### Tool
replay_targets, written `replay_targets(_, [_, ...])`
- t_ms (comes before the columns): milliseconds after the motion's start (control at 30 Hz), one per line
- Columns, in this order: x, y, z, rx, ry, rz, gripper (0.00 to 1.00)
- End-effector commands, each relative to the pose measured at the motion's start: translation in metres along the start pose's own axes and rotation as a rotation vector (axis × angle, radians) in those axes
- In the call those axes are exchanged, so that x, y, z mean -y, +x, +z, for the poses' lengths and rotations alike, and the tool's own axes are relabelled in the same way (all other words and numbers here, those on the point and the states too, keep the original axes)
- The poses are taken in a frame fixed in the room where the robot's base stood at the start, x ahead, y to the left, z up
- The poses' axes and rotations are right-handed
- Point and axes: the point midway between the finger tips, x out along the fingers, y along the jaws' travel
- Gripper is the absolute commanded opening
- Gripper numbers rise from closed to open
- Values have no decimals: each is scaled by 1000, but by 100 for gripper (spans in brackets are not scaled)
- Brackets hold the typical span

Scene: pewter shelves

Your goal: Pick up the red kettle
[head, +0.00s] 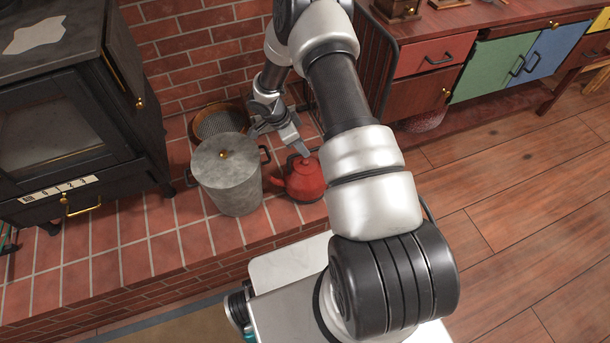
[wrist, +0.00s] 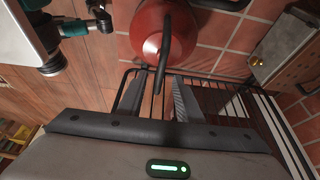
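The red kettle (head: 304,182) stands upright on the brick ledge, right of a grey lidded pot. In the wrist view the kettle (wrist: 150,32) is at the top centre, with its dark arched handle (wrist: 164,45) pointing down toward my fingers. My gripper (head: 301,151) is just above and behind the kettle in the head view and hides part of its top. In the wrist view my gripper (wrist: 157,84) is open, its two fingers apart on either side of the handle's near end. I cannot tell whether either finger touches the handle.
The grey pot (head: 229,180) stands close to the kettle's left, with a round sieve (head: 218,122) behind it. A black stove (head: 70,110) is at the left. A dark wire rack (wrist: 210,88) lies near my fingers. Coloured cabinets (head: 490,70) line the right.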

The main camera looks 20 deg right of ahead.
Motion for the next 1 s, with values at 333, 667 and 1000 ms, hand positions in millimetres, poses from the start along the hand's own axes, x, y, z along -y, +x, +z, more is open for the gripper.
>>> replay_targets(333, [0,47,4,1,1,3,33])
replay_targets(667, [1,48,3,0,0,2,33])
replay_targets(1000, [1,50,4,0,-1,2,33])
